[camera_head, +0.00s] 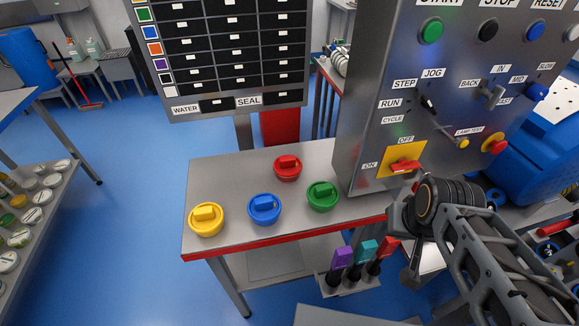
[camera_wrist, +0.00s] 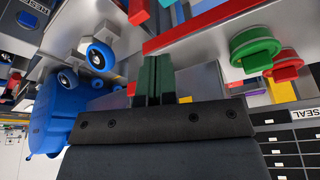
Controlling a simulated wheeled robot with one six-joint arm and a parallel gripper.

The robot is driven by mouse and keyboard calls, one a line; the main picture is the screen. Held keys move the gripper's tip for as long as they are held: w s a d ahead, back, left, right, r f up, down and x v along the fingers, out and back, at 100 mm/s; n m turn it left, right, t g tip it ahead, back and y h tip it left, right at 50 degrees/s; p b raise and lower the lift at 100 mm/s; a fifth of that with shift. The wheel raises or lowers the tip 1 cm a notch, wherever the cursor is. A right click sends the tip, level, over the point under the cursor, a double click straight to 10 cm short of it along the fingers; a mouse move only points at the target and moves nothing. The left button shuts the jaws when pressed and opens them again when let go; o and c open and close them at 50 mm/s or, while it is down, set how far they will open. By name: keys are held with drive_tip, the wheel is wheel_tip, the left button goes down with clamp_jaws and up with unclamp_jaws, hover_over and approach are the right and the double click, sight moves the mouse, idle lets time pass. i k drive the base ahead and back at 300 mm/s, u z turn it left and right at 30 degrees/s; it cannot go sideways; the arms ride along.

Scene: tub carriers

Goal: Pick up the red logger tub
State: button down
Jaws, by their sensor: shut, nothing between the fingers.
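The red logger tub (camera_head: 287,168) is a round lidded tub with a raised grip, standing at the back of the grey bench. In the wrist view a red tub (camera_wrist: 287,66) shows at the upper right, next to a green one. My gripper (camera_wrist: 153,80) is shut and empty, its dark fingers together in the wrist view. In the head view my arm's end is at the right, in front of the control panel and well apart from the red tub; its fingers are hard to make out there.
Yellow (camera_head: 206,219), blue (camera_head: 264,209) and green (camera_head: 323,196) tubs stand in front of the red one on the bench (camera_head: 225,175). A grey control panel (camera_head: 365,110) rises at the bench's right. A label board (camera_head: 232,55) stands behind. Coloured-handled tools (camera_head: 342,257) hang below the front edge.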

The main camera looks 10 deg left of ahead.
sight(287, 168)
drive_tip(key=u, duration=1.65)
drive_tip(key=i, duration=0.45)
drive_tip(key=u, duration=0.95)
